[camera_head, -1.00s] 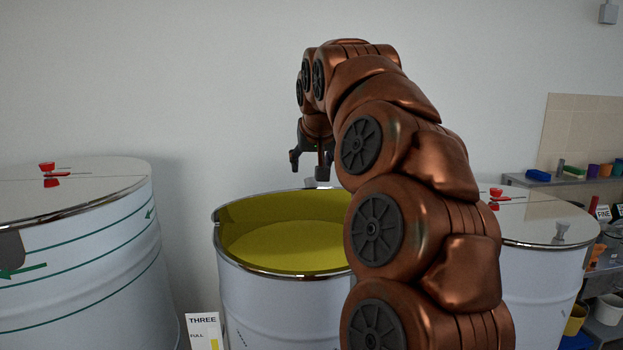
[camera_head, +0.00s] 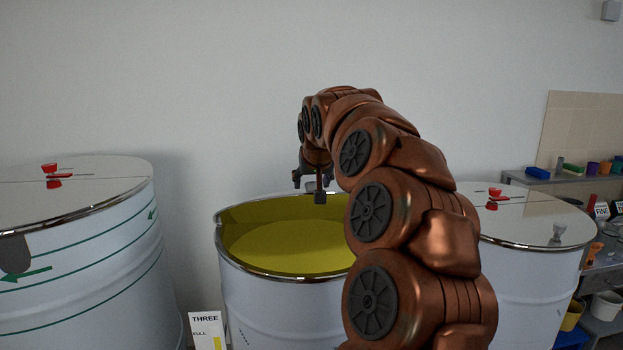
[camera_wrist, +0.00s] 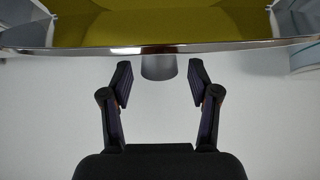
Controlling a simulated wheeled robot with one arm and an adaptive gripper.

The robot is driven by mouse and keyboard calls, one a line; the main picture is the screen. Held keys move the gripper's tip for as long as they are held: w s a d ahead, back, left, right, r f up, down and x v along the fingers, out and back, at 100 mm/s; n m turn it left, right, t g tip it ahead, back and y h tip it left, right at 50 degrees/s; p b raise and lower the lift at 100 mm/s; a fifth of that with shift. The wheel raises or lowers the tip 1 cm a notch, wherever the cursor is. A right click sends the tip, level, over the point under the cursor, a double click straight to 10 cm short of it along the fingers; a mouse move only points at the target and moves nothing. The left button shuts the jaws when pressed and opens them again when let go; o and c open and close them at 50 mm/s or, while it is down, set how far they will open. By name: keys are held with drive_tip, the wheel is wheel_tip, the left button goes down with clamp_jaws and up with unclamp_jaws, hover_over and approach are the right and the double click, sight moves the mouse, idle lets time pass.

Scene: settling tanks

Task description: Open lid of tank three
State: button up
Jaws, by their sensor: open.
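Tank three (camera_head: 280,310) is the white drum in the middle, beside a card marked THREE. Its top shows an open mouth with yellow (camera_head: 285,247) inside; I see no lid across the visible part. My arm hides its right side. My gripper (camera_head: 309,190) is at the tank's far rim, fingers apart and empty. In the wrist view, the shiny rim (camera_wrist: 160,48) crosses the top, with yellow beyond it. A short grey cylinder (camera_wrist: 158,68) at the rim lies between my open fingertips; I cannot tell whether they touch it.
A lidded tank with a red knob (camera_head: 52,170) stands at left, and another lidded tank (camera_head: 530,215) at right has red and grey knobs. The card (camera_head: 206,328) stands in front between tanks. Shelves with colored items are far right. A plain wall is behind.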

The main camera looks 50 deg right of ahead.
clamp_jaws()
idle(0.4)
